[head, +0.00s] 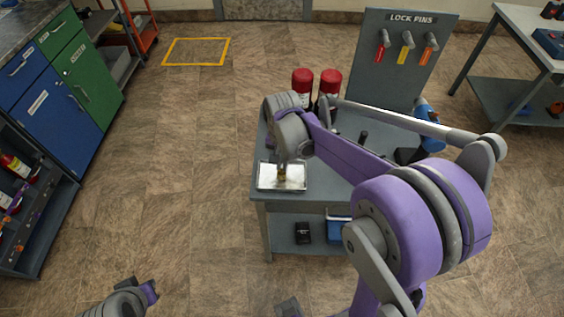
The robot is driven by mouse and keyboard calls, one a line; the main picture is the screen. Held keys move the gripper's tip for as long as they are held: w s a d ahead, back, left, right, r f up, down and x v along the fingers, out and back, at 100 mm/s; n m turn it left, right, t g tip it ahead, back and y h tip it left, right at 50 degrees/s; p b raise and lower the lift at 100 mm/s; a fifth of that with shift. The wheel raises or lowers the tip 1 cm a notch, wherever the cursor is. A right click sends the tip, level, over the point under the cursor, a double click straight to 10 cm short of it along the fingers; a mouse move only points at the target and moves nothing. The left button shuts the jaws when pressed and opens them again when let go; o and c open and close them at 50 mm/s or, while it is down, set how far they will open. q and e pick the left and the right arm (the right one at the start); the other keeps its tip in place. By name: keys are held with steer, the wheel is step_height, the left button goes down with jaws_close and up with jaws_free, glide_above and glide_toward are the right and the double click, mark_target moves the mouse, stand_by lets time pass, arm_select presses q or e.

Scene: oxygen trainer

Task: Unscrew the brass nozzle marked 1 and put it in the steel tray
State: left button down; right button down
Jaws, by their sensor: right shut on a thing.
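The steel tray (296,183) lies on the near left corner of the grey workbench. My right gripper (282,170) points down over the left half of the tray. It is shut on a small brass nozzle (282,177), which shows just below the fingers. I cannot tell whether the nozzle touches the tray floor, and its mark is too small to read. My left gripper (152,290) is low at the bottom left, above the floor and away from the bench; its fingers are too small to judge.
Two red-topped cylinders (302,80) stand behind my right wrist. A lock pins board (402,60) rises at the bench's back. A blue tool (430,125) is at the right. My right arm hides much of the bench. Open floor lies to the left.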

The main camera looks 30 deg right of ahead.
steer(key=shift+f, duration=0.35)
steer(key=c, duration=0.9)
jaws_free()
steer(key=shift+r, duration=0.15)
step_height(320, 180, up, 11)
steer(key=shift+f+p, duration=0.15)
steer(key=shift+p, duration=0.15)
steer(key=s+a+f+n+t, duration=0.1)
steer(key=s+a+f+n, duration=0.1)
steer(key=s, duration=0.3)
steer(key=s+a+f+n+t, duration=0.2)
steer(key=s+n, duration=0.2)
steer(key=s, duration=0.1)
steer(key=s+a+f+n+t, duration=0.2)
steer(key=s+a+n, duration=0.1)
steer(key=s, duration=0.2)
steer(key=shift+s+f+n, duration=0.3)
steer(key=shift+f, duration=0.05)
